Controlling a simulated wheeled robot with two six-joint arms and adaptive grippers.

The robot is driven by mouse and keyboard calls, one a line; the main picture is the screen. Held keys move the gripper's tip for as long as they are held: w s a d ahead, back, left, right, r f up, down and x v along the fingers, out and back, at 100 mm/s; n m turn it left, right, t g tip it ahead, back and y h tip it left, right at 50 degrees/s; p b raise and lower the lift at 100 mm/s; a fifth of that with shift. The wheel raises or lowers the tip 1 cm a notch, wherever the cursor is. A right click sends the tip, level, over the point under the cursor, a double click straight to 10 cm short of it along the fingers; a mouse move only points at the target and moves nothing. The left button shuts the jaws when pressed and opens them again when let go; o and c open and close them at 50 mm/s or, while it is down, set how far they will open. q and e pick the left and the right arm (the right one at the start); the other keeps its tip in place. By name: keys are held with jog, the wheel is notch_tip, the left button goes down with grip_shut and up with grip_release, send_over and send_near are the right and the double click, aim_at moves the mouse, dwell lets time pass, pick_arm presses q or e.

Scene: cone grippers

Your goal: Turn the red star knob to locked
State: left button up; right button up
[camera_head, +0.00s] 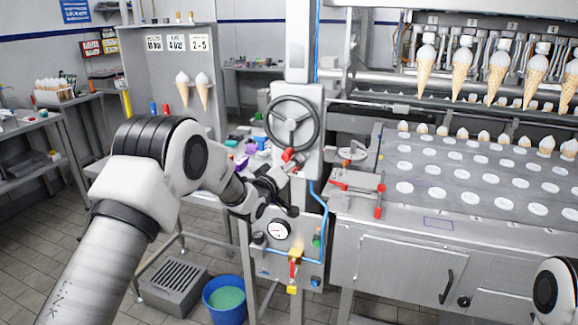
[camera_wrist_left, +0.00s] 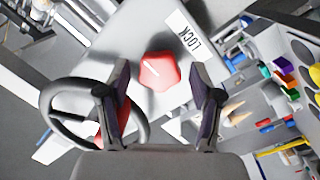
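The red star knob (camera_wrist_left: 160,71) sits on a grey panel (camera_wrist_left: 110,58) in the left wrist view, with a white pointer mark on its face. A white label reading LOCK (camera_wrist_left: 188,38) is on the panel beside it. My left gripper (camera_wrist_left: 167,82) is open, its two dark fingers on either side of the knob in the picture; I cannot tell whether they touch it. In the head view the knob (camera_head: 289,154) shows as a small red shape below the handwheel, beside my left gripper (camera_head: 288,170). My right gripper is out of view.
A dark handwheel (camera_head: 292,123) is just above the knob. A pressure gauge (camera_head: 279,230) and a yellow valve (camera_head: 295,254) are below. A conveyor with cones (camera_head: 440,165) stands to the right. A blue bucket (camera_head: 225,298) is on the floor.

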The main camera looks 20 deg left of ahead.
pick_arm(q)
jog(key=c, duration=0.9)
jog(key=shift+o, duration=0.2)
jog(key=shift+m+b, duration=0.3)
jog(key=shift+m, duration=0.1)
jog(key=m+b, duration=0.3)
jog(key=m, duration=0.2)
jog(key=m+g+y+b, duration=0.1)
jog(key=m+b, duration=0.1)
jog(key=m, duration=0.3)
jog(key=m+y+b, duration=0.1)
jog(key=m+b, duration=0.2)
jog(key=m, duration=0.2)
jog(key=shift+d+b, duration=0.3)
jog(key=shift+m, duration=0.4)
jog(key=o, duration=1.1)
